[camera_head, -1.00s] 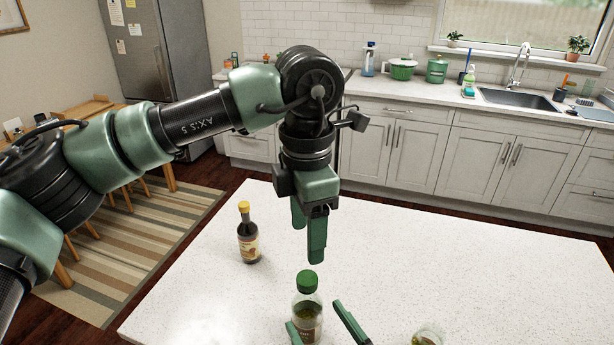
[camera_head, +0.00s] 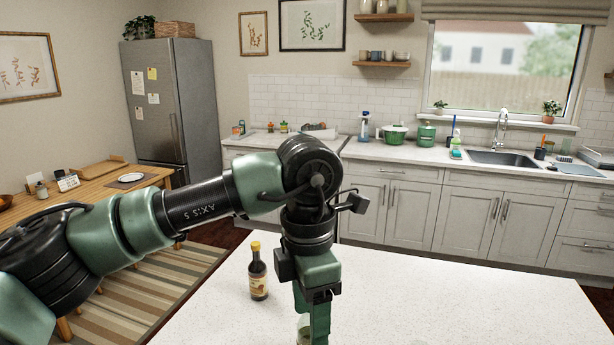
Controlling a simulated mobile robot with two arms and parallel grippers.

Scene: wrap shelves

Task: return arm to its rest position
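My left arm comes in from the left, and its black and green gripper (camera_head: 311,318) points down over the white speckled counter (camera_head: 430,300). Its two green fingers show apart, one partly behind the other, and their tips are near the bottom edge of the picture. A small piece of a glass bottle (camera_head: 303,324) shows beside the fingers; the rest is hidden or cut off. I cannot tell whether the fingers touch it. A dark bottle with a yellow cap (camera_head: 258,274) stands upright to the left of the gripper, apart from it. My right gripper is out of view.
The counter to the right of my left gripper is clear. Behind it are white cabinets (camera_head: 400,212) with a sink (camera_head: 505,158), a green pot (camera_head: 394,134) and a spray bottle (camera_head: 365,127). A wooden table (camera_head: 95,190) and fridge (camera_head: 170,105) stand at left.

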